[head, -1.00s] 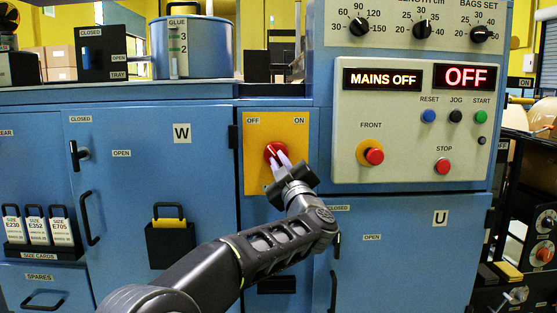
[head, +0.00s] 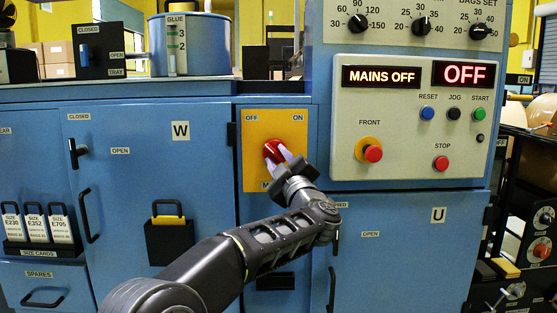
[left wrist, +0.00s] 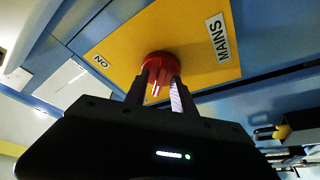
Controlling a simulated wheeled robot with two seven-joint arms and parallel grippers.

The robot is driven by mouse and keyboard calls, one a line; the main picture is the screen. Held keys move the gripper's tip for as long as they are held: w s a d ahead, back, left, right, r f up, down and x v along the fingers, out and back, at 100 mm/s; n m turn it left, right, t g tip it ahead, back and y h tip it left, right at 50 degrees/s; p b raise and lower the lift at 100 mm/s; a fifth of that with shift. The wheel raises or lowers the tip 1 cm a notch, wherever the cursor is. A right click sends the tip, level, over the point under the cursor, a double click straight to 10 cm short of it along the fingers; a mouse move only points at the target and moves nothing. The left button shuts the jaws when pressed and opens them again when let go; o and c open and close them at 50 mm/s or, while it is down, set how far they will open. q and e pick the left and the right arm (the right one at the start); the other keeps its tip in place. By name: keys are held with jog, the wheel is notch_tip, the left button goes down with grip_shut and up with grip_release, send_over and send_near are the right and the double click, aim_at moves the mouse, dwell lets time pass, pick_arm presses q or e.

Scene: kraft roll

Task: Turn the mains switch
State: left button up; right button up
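The mains switch is a round red knob (head: 273,150) on a yellow plate (head: 262,184) marked OFF at upper left and ON at upper right. My left gripper (head: 279,156) is at the knob, its two pale fingers apart with red showing between them. The left wrist view shows the fingers (left wrist: 163,85) reaching to the red knob (left wrist: 158,59), one on each side of its raised grip. I see no clear sign of them pressing on it. The MAINS OFF display (head: 381,77) is lit. My right gripper is not in view.
The control panel (head: 470,139) with buttons and a red FRONT knob (head: 373,153) is to the right. A blue door W (head: 130,200) with handles and a card rack (head: 40,247) are to the left. Door U (head: 410,270) is below the panel.

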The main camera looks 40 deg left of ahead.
pick_arm(q)
jog(key=v, duration=0.8)
dwell(0.7)
